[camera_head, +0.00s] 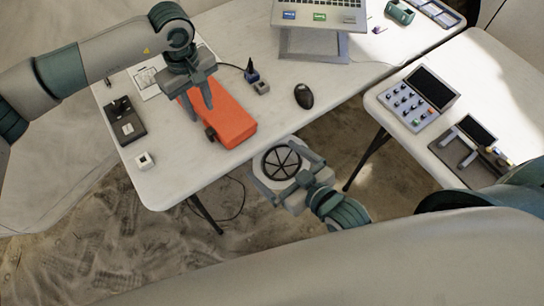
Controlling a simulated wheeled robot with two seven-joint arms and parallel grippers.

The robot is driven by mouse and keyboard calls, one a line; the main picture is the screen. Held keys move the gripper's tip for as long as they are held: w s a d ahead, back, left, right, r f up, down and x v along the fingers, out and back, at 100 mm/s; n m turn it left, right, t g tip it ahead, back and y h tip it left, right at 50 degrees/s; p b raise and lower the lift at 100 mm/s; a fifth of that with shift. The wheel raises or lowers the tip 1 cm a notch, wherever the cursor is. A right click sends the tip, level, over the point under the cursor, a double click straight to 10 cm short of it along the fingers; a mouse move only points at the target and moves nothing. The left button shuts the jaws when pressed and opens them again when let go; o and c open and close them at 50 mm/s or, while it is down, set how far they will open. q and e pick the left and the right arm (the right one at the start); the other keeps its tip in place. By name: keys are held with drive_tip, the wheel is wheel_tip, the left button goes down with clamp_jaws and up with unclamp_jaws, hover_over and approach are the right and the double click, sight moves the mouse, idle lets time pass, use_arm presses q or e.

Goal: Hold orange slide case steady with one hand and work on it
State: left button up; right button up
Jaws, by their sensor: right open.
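The orange slide case (232,122) lies on the left white table, near its front edge. A small dark part (211,133) sits on its near left side. My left gripper (200,112) points down at the case's left part. Its two fingers are apart, and the case shows between and beside them. I cannot tell whether they press on the case or only straddle its edge. My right gripper (290,176) is open and empty, just off the table's front edge, to the lower right of the case. Its fingertips are hard to make out.
A black mouse (304,96) and a small dark blue-topped item (252,76) lie right of the case. A dark box (124,121) and a small white block (145,160) lie left. A laptop (320,14) stands behind. A control panel (418,98) sits on the right table.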

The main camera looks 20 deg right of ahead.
sight(243, 137)
drive_tip(key=shift+w, duration=0.1)
drive_tip(key=x, duration=1.7)
drive_tip(key=shift+a+f, duration=0.15)
drive_tip(key=shift+a, duration=0.05)
drive_tip(key=c, duration=1.5)
